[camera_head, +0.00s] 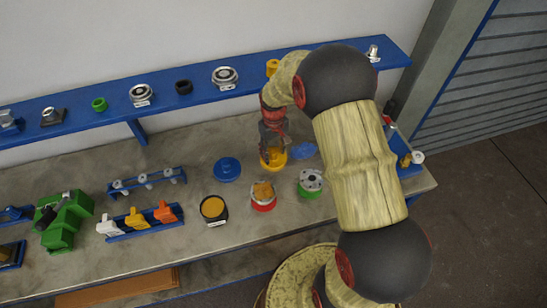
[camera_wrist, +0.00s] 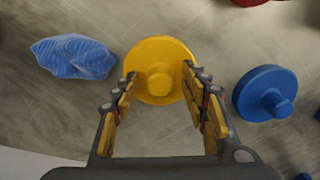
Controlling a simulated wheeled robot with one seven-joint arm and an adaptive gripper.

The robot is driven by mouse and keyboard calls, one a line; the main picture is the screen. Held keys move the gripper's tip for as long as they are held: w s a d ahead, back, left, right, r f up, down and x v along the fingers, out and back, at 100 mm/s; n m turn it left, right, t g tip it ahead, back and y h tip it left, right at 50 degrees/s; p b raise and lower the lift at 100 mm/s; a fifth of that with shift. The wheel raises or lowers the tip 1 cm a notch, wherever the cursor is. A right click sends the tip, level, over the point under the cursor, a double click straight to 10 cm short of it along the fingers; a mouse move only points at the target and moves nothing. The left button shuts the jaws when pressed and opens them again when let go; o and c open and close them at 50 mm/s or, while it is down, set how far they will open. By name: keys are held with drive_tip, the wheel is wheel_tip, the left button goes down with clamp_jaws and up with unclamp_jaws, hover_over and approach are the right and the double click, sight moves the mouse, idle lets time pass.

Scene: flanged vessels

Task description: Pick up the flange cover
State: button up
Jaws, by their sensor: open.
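A yellow round flange cover (camera_wrist: 160,52) with a raised central knob lies on the bench. In the wrist view it sits between the fingertips of my gripper (camera_wrist: 159,75). My gripper is open, with a finger on each side of the knob; I cannot tell whether they touch it. In the head view my gripper (camera_head: 270,143) points down over the yellow cover (camera_head: 277,164), partly hiding it. A blue round cover (camera_wrist: 262,94) with a knob lies to the right in the wrist view. It also shows in the head view (camera_head: 227,169).
A blue ridged piece (camera_wrist: 73,57) lies left of the yellow cover in the wrist view. Vessels with a black (camera_head: 213,209), red (camera_head: 263,202) and green base (camera_head: 311,184) stand nearer the bench's front. A blue shelf (camera_head: 205,90) with fittings runs behind.

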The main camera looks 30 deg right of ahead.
drive_tip(key=shift+c, duration=1.4)
clamp_jaws()
